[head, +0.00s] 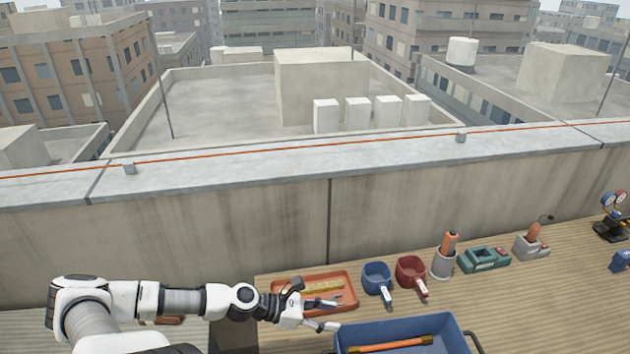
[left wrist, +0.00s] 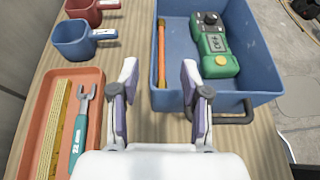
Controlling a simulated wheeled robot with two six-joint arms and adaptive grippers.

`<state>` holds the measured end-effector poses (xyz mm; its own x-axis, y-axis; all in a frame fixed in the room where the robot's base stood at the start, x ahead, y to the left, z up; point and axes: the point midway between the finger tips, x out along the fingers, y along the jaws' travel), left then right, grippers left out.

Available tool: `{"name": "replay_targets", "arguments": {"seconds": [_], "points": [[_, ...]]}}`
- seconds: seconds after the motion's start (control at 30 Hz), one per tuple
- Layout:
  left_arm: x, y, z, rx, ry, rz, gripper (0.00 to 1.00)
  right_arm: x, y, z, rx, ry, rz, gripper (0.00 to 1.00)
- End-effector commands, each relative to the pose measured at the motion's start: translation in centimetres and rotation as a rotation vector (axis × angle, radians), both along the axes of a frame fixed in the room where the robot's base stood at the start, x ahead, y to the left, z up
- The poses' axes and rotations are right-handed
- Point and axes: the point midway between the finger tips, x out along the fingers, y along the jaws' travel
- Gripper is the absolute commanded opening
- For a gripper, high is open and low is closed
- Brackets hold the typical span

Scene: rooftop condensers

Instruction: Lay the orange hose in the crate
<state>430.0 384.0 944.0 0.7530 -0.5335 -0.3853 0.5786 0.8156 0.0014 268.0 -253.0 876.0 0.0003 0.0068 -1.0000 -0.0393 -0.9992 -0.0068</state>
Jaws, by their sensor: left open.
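The orange hose (head: 390,345) is a short straight length with yellowish bands near its ends. It lies inside the blue crate (head: 455,333), and it also shows in the left wrist view (left wrist: 161,50) along the crate's left wall. My left gripper (head: 318,307) is open and empty. In the left wrist view its fingers (left wrist: 159,72) stand apart near the crate's corner, and the hose is seen beyond them. The crate's lower part is cut off in the head view. My right gripper is not in view.
A green meter (left wrist: 212,45) lies in the crate beside the hose. An orange tray (head: 350,283) holds a wrench and a yellow rule. A blue cup (head: 376,277), a red cup (head: 409,270) and several tools line the back of the table.

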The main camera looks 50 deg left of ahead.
Motion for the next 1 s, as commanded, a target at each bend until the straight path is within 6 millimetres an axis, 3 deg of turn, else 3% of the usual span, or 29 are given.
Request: {"name": "replay_targets", "arguments": {"seconds": [0.03, 0.07, 0.47, 0.63, 0.77, 1.0], "points": [[-0.4, 0.3, 1.5, -0.006, 0.002, 0.006, 0.46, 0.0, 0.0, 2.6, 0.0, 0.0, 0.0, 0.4], [-0.7, 0.3, 1.6, -0.008, 0.001, 0.005, 0.46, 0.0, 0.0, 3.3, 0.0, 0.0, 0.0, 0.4], [-2.5, 1.9, 1.5, 0.035, 0.0, -0.02, 0.46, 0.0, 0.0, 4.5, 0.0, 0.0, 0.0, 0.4], [-2.5, 2.7, 2.5, 0.281, 0.004, -0.163, 0.46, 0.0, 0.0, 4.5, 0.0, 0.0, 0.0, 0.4], [-2.5, 2.1, 3.1, 0.54, 0.003, -0.358, 0.46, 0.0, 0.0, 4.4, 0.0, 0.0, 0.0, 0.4], [-3.7, -1.8, 2.4, 0.949, -0.032, -0.814, 0.46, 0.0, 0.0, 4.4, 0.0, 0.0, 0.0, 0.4]]}}
